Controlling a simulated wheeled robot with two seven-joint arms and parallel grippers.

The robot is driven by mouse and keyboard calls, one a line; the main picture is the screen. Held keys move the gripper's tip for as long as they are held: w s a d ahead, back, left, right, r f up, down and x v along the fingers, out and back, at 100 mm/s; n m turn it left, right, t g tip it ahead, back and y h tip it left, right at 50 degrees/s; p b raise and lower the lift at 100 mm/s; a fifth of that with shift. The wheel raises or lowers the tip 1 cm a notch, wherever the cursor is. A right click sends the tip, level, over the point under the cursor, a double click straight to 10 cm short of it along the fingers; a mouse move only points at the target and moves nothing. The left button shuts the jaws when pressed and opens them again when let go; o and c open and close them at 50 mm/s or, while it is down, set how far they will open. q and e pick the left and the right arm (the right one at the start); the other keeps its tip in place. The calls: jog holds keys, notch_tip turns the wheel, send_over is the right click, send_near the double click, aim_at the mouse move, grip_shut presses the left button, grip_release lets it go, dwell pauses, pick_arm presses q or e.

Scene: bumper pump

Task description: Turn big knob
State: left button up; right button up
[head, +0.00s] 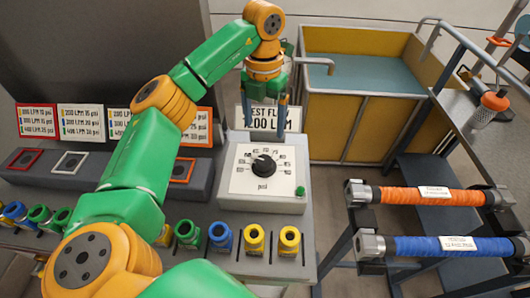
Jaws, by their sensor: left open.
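The big knob (264,165) is black and sits in the middle of a white dial face (243,180) with numbers around it and "psi" below. The dial is on top of a light box on the grey console. My left gripper (265,126) is above and behind the knob, pointing down, with its fingers apart and nothing between them. The fingers are in front of a sign reading "200 LPM". The gripper looks apart from the knob. My right gripper is not in view.
A small green button (300,191) is at the dial box's corner. Yellow, blue and green fittings (254,239) line the console's front. Orange (430,195) and blue (440,246) hoses lie on a rack at right. A yellow tank (365,120) stands behind.

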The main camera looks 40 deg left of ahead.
pick_arm(q)
jog(key=b, duration=0.4)
send_over(264, 160)
notch_tip(264, 160, down, 5)
jog(key=shift+s+r, duration=0.1)
jog(key=shift+r, duration=0.1)
jog(key=shift+f, duration=0.2)
notch_tip(264, 160, down, 7)
jog(key=shift+r+p, duration=0.15)
jog(key=shift+p, duration=0.3)
jog(key=c, duration=1.4)
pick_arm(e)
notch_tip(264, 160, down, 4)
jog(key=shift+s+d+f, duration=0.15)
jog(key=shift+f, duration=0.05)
